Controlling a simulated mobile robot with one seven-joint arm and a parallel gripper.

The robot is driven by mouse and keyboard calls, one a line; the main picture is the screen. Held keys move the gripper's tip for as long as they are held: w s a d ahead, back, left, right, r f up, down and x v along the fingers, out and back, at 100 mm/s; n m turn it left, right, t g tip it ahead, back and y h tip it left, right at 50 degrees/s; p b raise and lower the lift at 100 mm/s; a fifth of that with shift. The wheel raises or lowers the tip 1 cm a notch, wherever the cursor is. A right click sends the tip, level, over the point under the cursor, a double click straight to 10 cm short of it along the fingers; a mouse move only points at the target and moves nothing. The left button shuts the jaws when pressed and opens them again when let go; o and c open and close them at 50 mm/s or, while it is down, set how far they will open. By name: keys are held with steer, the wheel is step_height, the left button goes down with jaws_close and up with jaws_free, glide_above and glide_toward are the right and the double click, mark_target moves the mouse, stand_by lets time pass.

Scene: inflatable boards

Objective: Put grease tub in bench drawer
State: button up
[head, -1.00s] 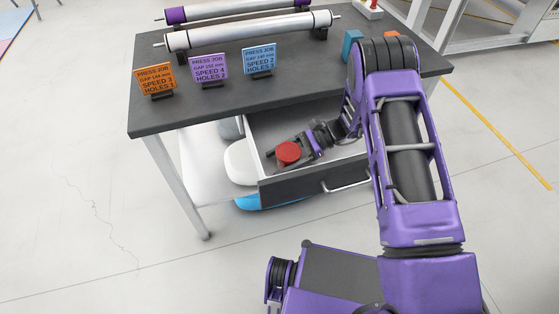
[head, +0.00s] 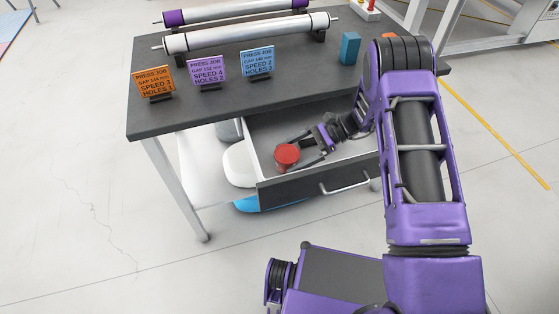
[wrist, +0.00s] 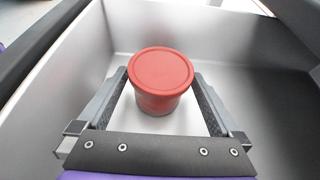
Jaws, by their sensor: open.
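The grease tub (head: 286,154) is a small round tub with a red lid. It stands upright inside the open bench drawer (head: 318,184), toward its left end. The wrist view shows the tub (wrist: 161,75) on the light drawer floor (wrist: 205,38). My gripper (head: 300,152) reaches into the drawer from the right. In the wrist view my gripper (wrist: 163,88) is open, with one finger on each side of the tub. A gap shows at the right finger; whether the left finger touches the tub is hard to tell.
The dark bench top (head: 300,85) overhangs the drawer. It carries orange, purple and blue press job cards (head: 207,71), rollers (head: 250,33) and a teal block (head: 349,48). A white rounded object (head: 239,164) is left of the drawer. Floor in front is clear.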

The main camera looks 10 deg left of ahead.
steer(key=v, duration=0.7)
steer(key=shift+w+d+r, duration=0.1)
steer(key=shift+d+r, duration=0.05)
steer(key=shift+d, duration=0.15)
